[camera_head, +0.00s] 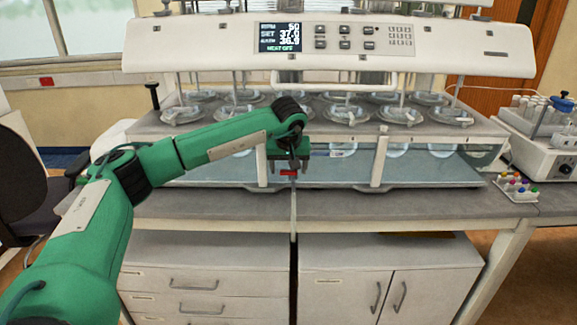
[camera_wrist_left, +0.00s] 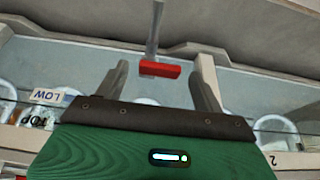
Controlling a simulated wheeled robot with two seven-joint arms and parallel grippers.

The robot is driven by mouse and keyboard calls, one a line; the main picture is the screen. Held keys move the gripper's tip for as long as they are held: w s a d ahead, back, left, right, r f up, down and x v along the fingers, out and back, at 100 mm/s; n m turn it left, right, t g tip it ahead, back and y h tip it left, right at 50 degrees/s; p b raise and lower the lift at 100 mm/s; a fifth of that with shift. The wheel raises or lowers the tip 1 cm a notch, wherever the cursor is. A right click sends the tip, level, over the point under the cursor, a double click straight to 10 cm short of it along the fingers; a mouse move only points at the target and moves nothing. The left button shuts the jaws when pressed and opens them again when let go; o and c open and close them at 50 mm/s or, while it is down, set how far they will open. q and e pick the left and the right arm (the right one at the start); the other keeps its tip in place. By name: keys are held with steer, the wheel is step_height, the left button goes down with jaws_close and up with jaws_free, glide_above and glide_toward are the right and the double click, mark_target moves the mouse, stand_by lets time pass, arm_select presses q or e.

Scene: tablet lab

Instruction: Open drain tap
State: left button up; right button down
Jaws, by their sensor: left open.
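The drain tap has a red handle (camera_head: 288,173) at the front of the water bath, near the bench's front edge. In the left wrist view the red handle (camera_wrist_left: 160,69) lies crosswise, with a grey pipe (camera_wrist_left: 155,28) running from it. My left gripper (camera_head: 290,168) is in front of the bath at the tap. In the left wrist view its two fingers (camera_wrist_left: 160,80) are apart, one on each side of the red handle, with a gap showing on both sides. The handle sits around fingertip height in that picture. My right gripper is not in view.
The dissolution bath (camera_head: 430,168) stands on the bench, with several vessels in its top plate and a display panel (camera_head: 280,38) above. A rack of coloured caps (camera_head: 516,189) is at the right. Drawers (camera_head: 207,283) and cabinet doors are below. A dark chair (camera_head: 22,165) stands at left.

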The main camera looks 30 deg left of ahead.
arm_select(q)
steer(key=c, duration=0.9)
steer(key=shift+c, duration=0.5)
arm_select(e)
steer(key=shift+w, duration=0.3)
